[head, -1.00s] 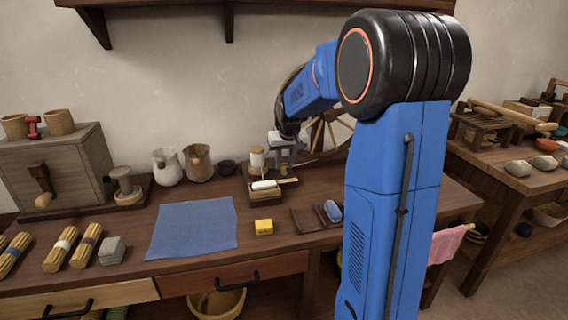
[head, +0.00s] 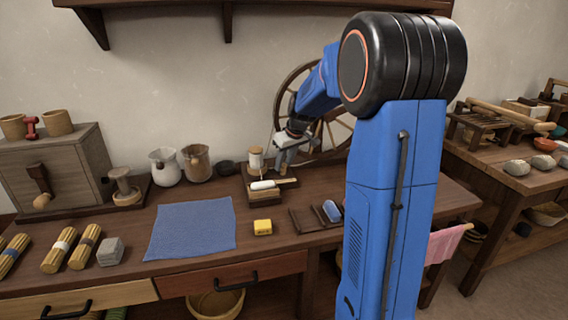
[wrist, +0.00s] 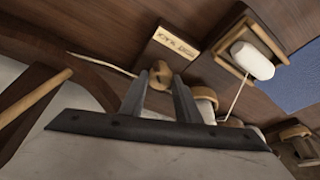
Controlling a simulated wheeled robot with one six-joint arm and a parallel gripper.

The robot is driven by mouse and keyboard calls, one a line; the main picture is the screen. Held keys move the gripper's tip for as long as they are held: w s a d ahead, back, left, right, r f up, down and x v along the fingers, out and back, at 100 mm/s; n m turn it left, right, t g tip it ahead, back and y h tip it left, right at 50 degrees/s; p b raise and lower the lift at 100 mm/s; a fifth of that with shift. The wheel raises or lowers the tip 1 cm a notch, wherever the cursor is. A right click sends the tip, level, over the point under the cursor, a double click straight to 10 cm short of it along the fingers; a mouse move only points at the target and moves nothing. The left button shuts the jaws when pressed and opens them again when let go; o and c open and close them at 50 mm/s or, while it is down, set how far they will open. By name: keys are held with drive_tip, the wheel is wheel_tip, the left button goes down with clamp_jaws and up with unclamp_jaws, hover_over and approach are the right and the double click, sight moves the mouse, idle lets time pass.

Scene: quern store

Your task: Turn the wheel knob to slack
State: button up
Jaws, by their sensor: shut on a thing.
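The spinning wheel (head: 284,88) stands upright at the back of the bench, partly hidden by my arm; its rim and a spoke also show in the wrist view (wrist: 75,75). My gripper (wrist: 160,82) is shut on the wooden wheel knob (wrist: 159,71), which sits between the fingertips. In the head view my gripper (head: 283,158) points down beside the wheel's base, tilted, and the knob is too small to make out. A pale plate with dark lettering (wrist: 176,45) lies just beyond the knob; I cannot read it surely.
A wooden holder with a white piece (head: 264,185) and a cream spool (head: 255,160) stand close left of my gripper. A yellow block (head: 263,227), blue cloth (head: 192,230) and dark tray (head: 306,220) lie in front. A thin thread runs near the fingers.

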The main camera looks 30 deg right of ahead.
drive_tip(key=o, duration=1)
drive_tip(key=v, duration=1.7)
drive_tip(key=shift+r, duration=0.2)
drive_tip(key=shift+s, duration=0.1)
drive_tip(key=shift+m+h, duration=0.3)
drive_tip(key=shift+m, duration=0.4)
drive_tip(key=s+a+f, duration=0.4)
drive_tip(key=s+a, duration=0.2)
drive_tip(key=s, duration=0.5)
drive_tip(key=s+a+f, duration=0.5)
drive_tip(key=s+a, duration=0.2)
drive_tip(key=s, duration=0.4)
drive_tip(key=s+a+f, duration=0.5)
drive_tip(key=s+a, duration=0.1)
drive_tip(key=s, duration=0.5)
drive_tip(key=shift+a+f, duration=0.25)
drive_tip(key=shift+a, duration=0.1)
